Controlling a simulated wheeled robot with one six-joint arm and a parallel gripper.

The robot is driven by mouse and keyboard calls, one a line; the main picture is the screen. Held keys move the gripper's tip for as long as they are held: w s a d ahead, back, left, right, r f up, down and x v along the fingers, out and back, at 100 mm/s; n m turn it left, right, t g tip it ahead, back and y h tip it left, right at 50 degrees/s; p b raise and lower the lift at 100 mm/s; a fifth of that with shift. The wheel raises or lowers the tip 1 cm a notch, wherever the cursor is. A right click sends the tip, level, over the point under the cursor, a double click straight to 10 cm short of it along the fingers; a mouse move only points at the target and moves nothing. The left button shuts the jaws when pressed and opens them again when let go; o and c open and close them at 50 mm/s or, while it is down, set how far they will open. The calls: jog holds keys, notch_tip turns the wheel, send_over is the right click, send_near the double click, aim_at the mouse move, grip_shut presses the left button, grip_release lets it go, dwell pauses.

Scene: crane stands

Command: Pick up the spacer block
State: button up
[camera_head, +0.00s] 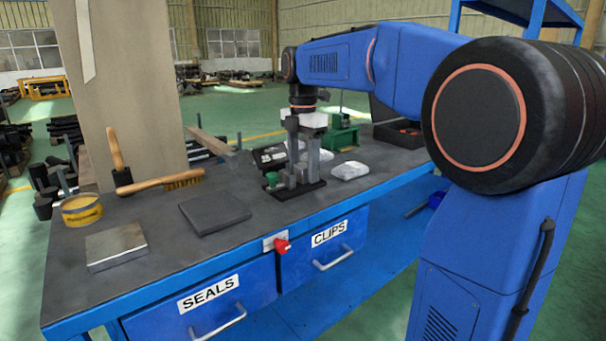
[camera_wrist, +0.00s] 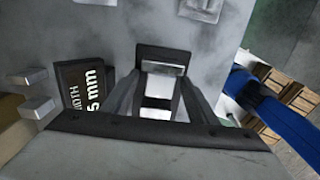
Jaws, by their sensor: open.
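My gripper (camera_head: 303,178) points down over a dark base plate (camera_head: 312,188) on the workbench. Its jaws are open. In the wrist view its two dark fingers (camera_wrist: 160,98) reach away from the lower edge, with pale surfaces between them. A small silver face (camera_wrist: 163,69) shows near the finger ends, inside a black frame. It may be the spacer block, but I cannot tell surely. A small green block (camera_head: 272,179) stands at the left of the base plate. The fingers hide part of what stands there, and contact cannot be told.
A dark label plate (camera_wrist: 85,88) reading "mm" lies beside the fingers. The workbench also holds a brush (camera_head: 160,184), a yellow tin (camera_head: 82,210), a metal block (camera_head: 117,246), a dark flat pad (camera_head: 214,212) and a white packet (camera_head: 350,170). The front left worktop has free room.

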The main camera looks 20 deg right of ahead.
jog(key=shift+f, duration=0.2)
jog(key=c, duration=1.2)
jog(key=shift+c, duration=0.2)
